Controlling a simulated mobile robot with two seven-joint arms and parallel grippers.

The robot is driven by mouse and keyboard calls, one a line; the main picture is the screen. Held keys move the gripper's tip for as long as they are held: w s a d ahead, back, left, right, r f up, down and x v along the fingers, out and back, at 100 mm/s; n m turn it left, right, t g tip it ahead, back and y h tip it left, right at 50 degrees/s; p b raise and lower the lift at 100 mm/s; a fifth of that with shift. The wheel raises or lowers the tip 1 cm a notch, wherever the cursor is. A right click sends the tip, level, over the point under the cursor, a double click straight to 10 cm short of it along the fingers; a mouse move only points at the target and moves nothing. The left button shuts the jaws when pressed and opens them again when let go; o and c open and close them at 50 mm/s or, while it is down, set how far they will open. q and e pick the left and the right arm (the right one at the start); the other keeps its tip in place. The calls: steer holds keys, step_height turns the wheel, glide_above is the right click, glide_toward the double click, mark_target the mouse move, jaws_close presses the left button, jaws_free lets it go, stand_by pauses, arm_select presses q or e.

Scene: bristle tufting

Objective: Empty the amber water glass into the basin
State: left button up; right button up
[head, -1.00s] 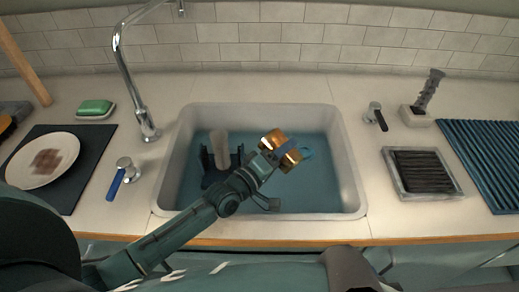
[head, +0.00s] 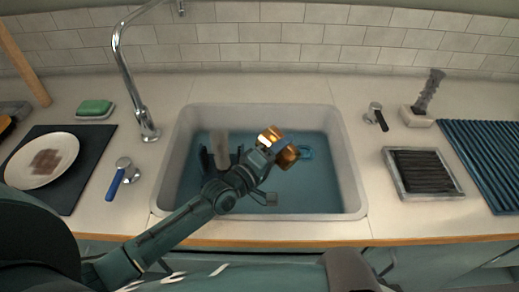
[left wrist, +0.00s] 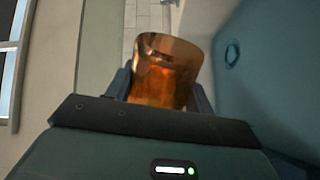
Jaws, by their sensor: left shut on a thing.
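My left gripper (head: 268,150) is shut on the amber water glass (head: 284,155) and holds it over the basin (head: 347,195). The glass is tilted well over in the head view, not upright. In the left wrist view the amber glass (left wrist: 162,75) sits between the two fingers, with a darker amber zone in its lower part; I cannot tell how much water is in it. No stream of water can be made out. The basin has pale walls and a blue-teal floor. My right gripper is not in view.
A grey upright cylinder (head: 220,150) and a dark rack stand in the basin's left part. A blue ring-like thing (head: 306,152) lies beyond the glass. The tap (head: 125,70) rises at the back left. A blue-handled valve (head: 122,178) sits left of the basin.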

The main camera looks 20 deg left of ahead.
arm_select(q)
steer(key=shift+w+a+r+n, duration=0.1)
steer(key=shift+a+r+n, duration=0.15)
steer(key=shift+n, duration=0.15)
steer(key=shift+d+f+n, duration=0.15)
steer(key=shift+d+n, duration=0.05)
steer(key=shift+n, duration=0.1)
steer(key=shift+f+n+b, duration=0.15)
steer(key=shift+n+b, duration=0.35)
stand_by(0.5)
steer(key=shift+a+r+n, duration=0.2)
steer(key=shift+n, duration=0.2)
